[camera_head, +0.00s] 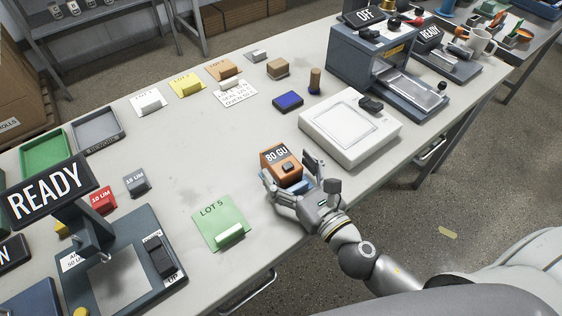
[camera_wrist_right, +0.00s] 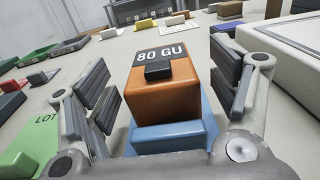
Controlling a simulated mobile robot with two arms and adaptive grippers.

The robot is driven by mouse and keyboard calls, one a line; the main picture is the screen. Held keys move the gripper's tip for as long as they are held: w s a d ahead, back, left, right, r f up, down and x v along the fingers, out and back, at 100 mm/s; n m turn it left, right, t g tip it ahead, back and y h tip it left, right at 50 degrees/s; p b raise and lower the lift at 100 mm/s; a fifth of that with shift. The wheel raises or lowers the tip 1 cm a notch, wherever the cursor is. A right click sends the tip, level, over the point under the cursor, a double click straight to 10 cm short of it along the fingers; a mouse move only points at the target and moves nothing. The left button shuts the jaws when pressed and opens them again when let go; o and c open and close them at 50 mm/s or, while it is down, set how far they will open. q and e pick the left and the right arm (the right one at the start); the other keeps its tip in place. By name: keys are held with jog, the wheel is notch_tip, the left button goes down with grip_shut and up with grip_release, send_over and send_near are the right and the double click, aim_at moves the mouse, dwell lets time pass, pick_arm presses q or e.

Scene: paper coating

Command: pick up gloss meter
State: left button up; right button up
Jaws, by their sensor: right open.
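In the right wrist view the gloss meter (camera_wrist_right: 166,95) sits between the fingers. My right gripper (camera_head: 292,180) is open around it, one finger on each side, and gaps show between the finger pads and the body in the wrist view (camera_wrist_right: 165,98). My left gripper is not in view.
A green "LOT 5" card (camera_head: 219,222) lies left of the gloss meter. A white device (camera_head: 350,128) stands close on the right, and a blue pad (camera_head: 288,101) lies behind. A dark "READY" machine (camera_head: 125,270) is at the front left.

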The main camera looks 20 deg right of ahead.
jog(key=shift+x, duration=1.35)
jog(key=c, duration=1.4)
jog(key=shift+r+p, duration=0.15)
jog(key=shift+p, duration=0.15)
jog(key=shift+c, duration=0.2)
